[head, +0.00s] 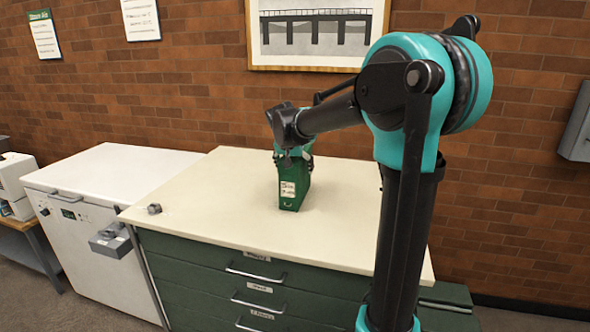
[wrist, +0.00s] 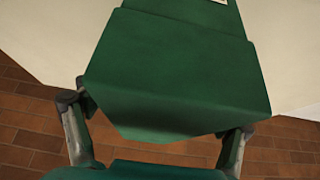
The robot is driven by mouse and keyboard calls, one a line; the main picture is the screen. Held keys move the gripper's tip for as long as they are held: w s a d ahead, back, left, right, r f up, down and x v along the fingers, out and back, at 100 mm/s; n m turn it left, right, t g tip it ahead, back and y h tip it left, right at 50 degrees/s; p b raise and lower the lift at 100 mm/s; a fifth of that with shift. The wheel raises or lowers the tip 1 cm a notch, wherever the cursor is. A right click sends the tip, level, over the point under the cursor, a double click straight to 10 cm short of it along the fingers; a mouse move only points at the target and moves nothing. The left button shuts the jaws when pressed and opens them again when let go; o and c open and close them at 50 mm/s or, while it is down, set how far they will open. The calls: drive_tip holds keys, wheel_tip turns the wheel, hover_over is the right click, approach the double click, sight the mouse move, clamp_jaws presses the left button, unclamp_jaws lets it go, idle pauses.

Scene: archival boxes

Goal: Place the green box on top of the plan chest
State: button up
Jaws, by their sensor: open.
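The green box (head: 292,186), with a white label on its end, stands upright on the pale top of the plan chest (head: 215,205). The chest has green drawers with metal handles. My gripper (head: 293,160) is at the upper back part of the box. In the wrist view the box (wrist: 175,75) fills the middle, and the open fingers of my gripper (wrist: 158,117) lie one on each side of its near end. Whether either finger touches the box I cannot tell. The far side of the box is hidden in the head view.
A small grey object (head: 154,209) sits at the chest top's left edge. A white cabinet (head: 95,190) with a control panel stands to the left. A framed picture (head: 315,35) hangs on the brick wall behind. The chest top around the box is mostly clear.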

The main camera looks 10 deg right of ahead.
drive_tip(key=v, duration=1.1)
drive_tip(key=shift+s+r, duration=0.25)
drive_tip(key=shift+s, duration=0.05)
